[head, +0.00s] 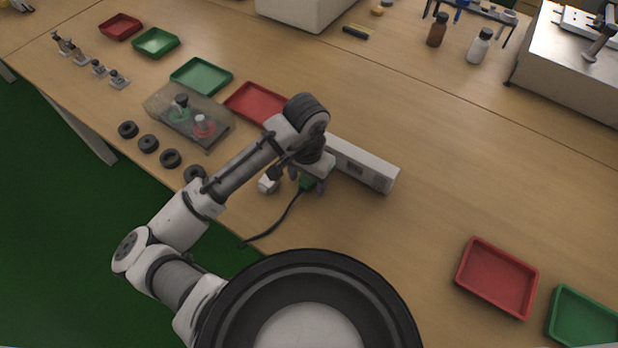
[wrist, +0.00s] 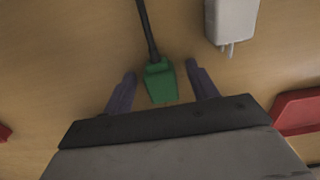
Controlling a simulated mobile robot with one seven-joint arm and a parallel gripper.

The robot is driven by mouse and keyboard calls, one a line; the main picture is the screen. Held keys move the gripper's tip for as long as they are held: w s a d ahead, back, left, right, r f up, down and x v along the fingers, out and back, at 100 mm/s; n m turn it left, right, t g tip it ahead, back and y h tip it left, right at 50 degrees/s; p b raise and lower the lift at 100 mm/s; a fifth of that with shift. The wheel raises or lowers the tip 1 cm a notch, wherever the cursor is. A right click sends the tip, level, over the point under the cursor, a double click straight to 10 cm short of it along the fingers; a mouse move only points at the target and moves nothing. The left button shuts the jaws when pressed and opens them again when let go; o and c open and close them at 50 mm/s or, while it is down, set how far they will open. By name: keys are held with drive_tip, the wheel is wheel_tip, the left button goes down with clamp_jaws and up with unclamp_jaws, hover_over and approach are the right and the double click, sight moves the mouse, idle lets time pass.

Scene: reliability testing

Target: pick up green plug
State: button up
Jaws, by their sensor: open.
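The green plug (wrist: 160,82) lies on the wooden table with a dark cable running away from it. In the wrist view it sits between the two fingers of my gripper (wrist: 160,84), with a gap on each side. In the head view the green plug (head: 307,182) shows just below the end of my arm, partly hidden by it. My gripper (head: 307,184) is open around the plug, its fingers pointing down. I cannot tell the exact height of the fingertips above the table.
A white plug with prongs (wrist: 231,22) lies close by. A long white power strip (head: 362,165) lies just right of my gripper.

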drive_tip(key=c, duration=1.1)
drive_tip(key=shift+c, duration=0.2)
wheel_tip(320, 180, up, 20)
drive_tip(key=shift+p, duration=0.3)
